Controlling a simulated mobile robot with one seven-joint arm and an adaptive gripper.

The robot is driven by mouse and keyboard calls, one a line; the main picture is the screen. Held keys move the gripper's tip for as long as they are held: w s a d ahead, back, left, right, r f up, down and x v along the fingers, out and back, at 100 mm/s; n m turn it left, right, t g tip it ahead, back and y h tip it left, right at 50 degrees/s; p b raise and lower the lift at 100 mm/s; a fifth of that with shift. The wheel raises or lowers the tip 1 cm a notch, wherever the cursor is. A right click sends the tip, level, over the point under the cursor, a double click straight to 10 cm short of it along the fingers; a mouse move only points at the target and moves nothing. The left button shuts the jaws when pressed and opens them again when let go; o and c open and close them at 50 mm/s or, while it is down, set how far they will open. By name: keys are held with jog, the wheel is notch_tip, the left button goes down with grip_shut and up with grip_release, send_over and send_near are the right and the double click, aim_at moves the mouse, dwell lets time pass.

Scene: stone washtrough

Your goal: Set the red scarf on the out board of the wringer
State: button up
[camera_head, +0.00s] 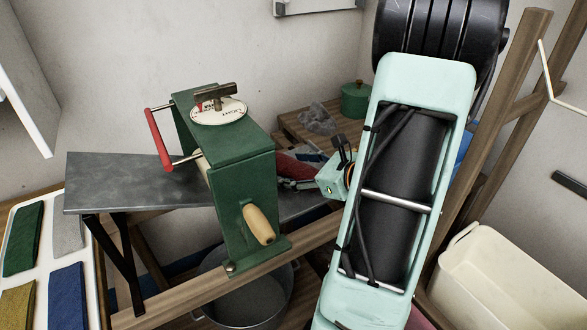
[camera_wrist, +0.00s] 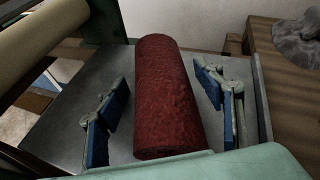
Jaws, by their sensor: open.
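The red scarf (camera_wrist: 168,95) is a rolled, dark red bundle lying on a grey board (camera_wrist: 58,125) in the wrist view. In the head view the scarf (camera_head: 293,166) shows partly, just right of the green wringer (camera_head: 243,185). My gripper (camera_wrist: 163,88) is open, with one blue-padded finger on each side of the scarf and gaps showing between. The wringer's pale roller (camera_wrist: 45,45) is at the upper left of the wrist view. Another grey board (camera_head: 135,180), on the wringer's left side, is bare. No label shows which board is the out board.
The wringer has a wooden-gripped crank (camera_head: 259,224) in front and a red bar (camera_head: 159,139) at left. A metal tub (camera_head: 245,295) stands below. A grey cloth (camera_head: 317,120) and green pot (camera_head: 355,98) are behind. A cream bin (camera_head: 490,275) is at right.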

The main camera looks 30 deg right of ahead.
jog(key=p+v, duration=0.1)
jog(key=v, duration=1.1)
jog(key=shift+r+p, duration=0.15)
jog(key=shift+p, duration=0.2)
